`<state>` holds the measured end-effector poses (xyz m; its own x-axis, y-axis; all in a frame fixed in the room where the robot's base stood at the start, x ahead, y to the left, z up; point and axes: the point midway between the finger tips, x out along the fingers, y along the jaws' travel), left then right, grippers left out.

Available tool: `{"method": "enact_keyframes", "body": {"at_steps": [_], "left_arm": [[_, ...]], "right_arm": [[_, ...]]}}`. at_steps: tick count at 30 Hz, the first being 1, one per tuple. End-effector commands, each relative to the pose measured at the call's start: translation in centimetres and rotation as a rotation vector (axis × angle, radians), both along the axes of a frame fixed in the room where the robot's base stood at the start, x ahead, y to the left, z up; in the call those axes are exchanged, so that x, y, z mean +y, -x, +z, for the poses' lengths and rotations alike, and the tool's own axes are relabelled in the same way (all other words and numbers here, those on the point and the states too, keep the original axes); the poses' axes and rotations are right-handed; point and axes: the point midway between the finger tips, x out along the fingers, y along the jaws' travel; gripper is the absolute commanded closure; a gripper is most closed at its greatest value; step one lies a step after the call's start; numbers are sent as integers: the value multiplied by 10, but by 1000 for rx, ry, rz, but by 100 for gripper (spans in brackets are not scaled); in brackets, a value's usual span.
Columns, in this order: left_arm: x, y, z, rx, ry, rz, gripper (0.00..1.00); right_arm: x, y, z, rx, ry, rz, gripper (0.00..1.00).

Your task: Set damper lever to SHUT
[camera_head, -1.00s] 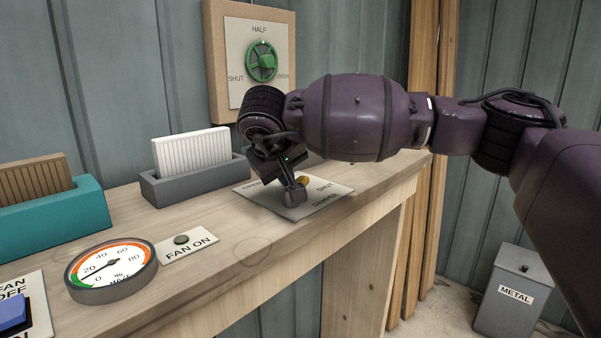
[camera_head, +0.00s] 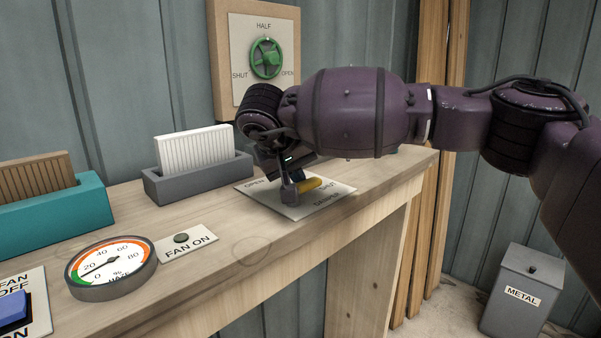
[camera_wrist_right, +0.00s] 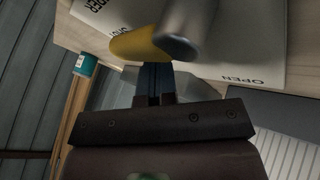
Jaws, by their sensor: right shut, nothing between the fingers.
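The damper lever has a yellow handle (camera_head: 311,185) and a grey metal part (camera_head: 289,191). It stands on a white plate (camera_head: 318,207) marked OPEN at left, SHUT at right and DAMPER in front. The yellow handle points right, towards the SHUT lettering. My right gripper (camera_head: 287,172) is low over the plate, behind the lever. In the wrist view its closed fingertips (camera_wrist_right: 154,68) are right by the yellow handle (camera_wrist_right: 140,44) and a silver cylinder (camera_wrist_right: 187,30), with nothing between them. Whether they touch the handle is unclear. My left gripper is not in view.
A green wheel (camera_head: 267,58) is on a wall board above the bench. A grey holder (camera_head: 197,181) with a white filter and a teal holder (camera_head: 52,219) stand left. A METAL bin (camera_head: 521,292) stands right.

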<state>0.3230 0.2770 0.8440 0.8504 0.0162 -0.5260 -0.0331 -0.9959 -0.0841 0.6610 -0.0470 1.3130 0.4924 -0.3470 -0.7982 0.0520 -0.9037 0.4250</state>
Motion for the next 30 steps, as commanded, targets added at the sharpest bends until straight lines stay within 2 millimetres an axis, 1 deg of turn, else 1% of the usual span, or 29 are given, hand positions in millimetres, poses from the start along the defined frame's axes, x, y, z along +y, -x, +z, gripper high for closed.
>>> {"method": "enact_keyframes", "body": {"at_steps": [7, 11, 14, 17, 24, 30], "left_arm": [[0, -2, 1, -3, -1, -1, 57], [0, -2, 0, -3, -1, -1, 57], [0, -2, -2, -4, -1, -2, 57], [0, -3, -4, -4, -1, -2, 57], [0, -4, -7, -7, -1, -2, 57], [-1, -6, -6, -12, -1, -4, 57]], "right_arm": [[-1, 1, -2, 5, 2, -1, 100], [1, 3, 2, 4, 2, -1, 100], [5, 7, 10, 2, 2, 0, 100], [11, 15, 24, 0, 0, 1, 100], [27, 37, 59, 0, 1, 2, 100], [35, 48, 79, -1, 0, 1, 100]]}}
